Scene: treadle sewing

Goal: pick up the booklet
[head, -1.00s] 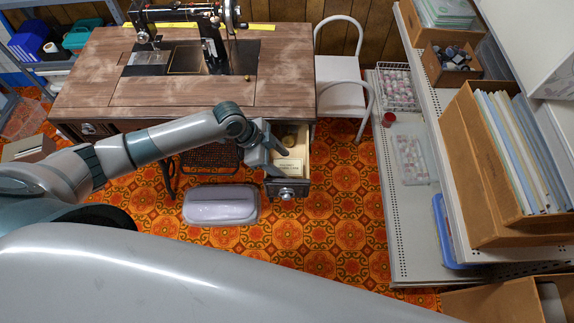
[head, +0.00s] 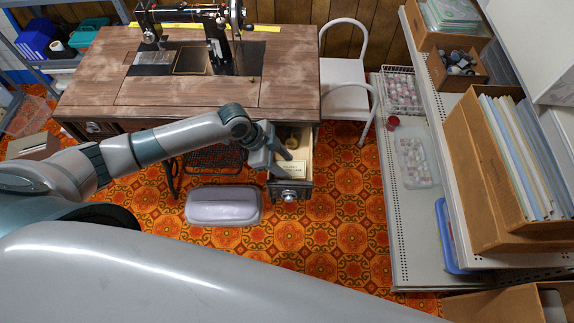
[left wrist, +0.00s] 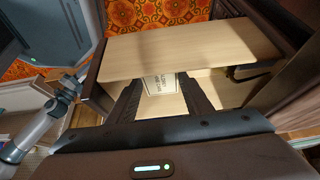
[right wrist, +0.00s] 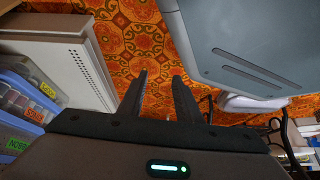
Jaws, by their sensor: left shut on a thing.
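The booklet (head: 291,170) is small and cream with dark print. It is inside the open drawer (head: 306,160) below the right side of the sewing table. My left gripper (head: 287,155) reaches down into the drawer and is shut on the booklet. In the left wrist view the booklet (left wrist: 159,84) shows between the two dark fingers, with its lower part in the drawer. My right gripper (right wrist: 159,75) is open and empty, with only the patterned floor seen between its fingers. It is not visible in the head view.
The sewing table (head: 200,95) carries a black sewing machine (head: 215,45). A white chair (head: 343,80) stands right of it. A pale oblong object (head: 223,205) lies on the floor left of the drawer. Metal shelving (head: 412,230) with boxes fills the right side.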

